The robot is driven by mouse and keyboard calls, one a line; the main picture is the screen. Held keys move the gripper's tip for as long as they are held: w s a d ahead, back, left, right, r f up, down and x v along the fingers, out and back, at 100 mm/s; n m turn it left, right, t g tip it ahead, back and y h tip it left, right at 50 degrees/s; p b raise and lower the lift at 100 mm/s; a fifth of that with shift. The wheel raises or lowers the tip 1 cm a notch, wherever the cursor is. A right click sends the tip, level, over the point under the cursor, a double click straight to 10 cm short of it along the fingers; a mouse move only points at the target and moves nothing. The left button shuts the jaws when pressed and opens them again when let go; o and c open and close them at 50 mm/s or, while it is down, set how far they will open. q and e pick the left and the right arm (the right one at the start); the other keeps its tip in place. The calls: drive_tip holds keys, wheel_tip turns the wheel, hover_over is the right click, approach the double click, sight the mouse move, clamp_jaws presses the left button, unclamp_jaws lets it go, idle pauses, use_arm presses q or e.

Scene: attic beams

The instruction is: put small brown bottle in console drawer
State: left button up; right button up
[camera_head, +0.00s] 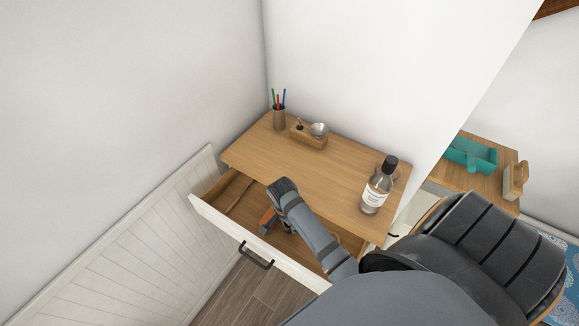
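The console (245,149) has a wooden top, and its drawer (228,228) is pulled open, with a white front and a dark handle. My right arm reaches over the console's front edge, and my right gripper (281,192) is over the open drawer. A small orange-brown piece (266,217) shows just below the gripper, over or in the drawer. It may be the small brown bottle, but it is mostly hidden by my arm. My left gripper is not in view.
A clear bottle with a white label and black cap (376,190) stands at the console's right end. A pencil cup (279,119) and a wooden holder with a metal bowl (309,136) stand at the back. A teal toolbox (471,156) sits on another wooden surface at right.

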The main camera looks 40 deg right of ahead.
drive_tip(key=o, duration=0.3)
drive_tip(key=shift+d, duration=0.1)
drive_tip(key=shift+r, duration=0.1)
drive_tip(key=r, duration=0.4)
drive_tip(key=a+r, duration=0.1)
drive_tip(key=r, duration=0.7)
drive_tip(key=shift+s+a, duration=0.1)
drive_tip(key=shift+a, duration=0.15)
